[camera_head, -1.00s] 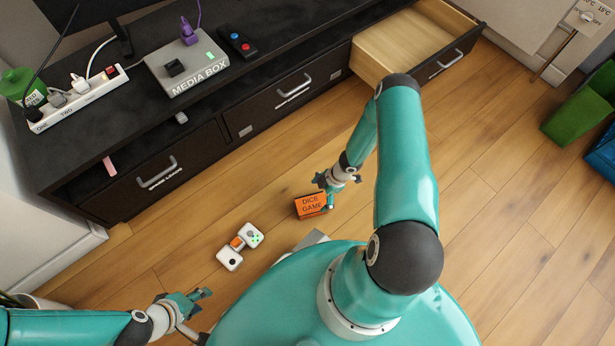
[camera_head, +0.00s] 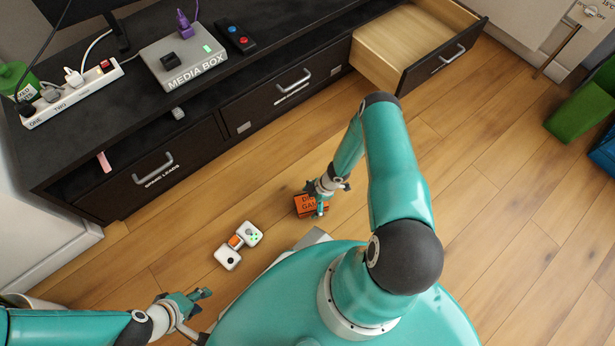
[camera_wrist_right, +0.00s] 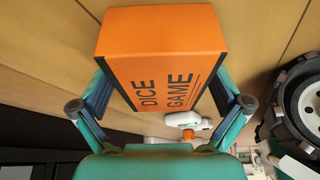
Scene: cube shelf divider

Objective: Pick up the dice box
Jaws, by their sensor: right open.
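The dice box (camera_head: 305,206) is a small orange box labelled "DICE GAME", and it rests on the wooden floor in front of the drawer unit. It fills the upper middle of the right wrist view (camera_wrist_right: 165,55). My right gripper (camera_head: 320,206) is over the box and partly hides it in the head view. In the right wrist view its open fingers (camera_wrist_right: 162,105) stand on either side of the box. I cannot tell whether they touch it. My left gripper (camera_head: 203,301) is at the lower left, away from the box, and its jaws are too small to read.
Green and blue bins (camera_head: 580,110) are at the far right. The floor between is clear.

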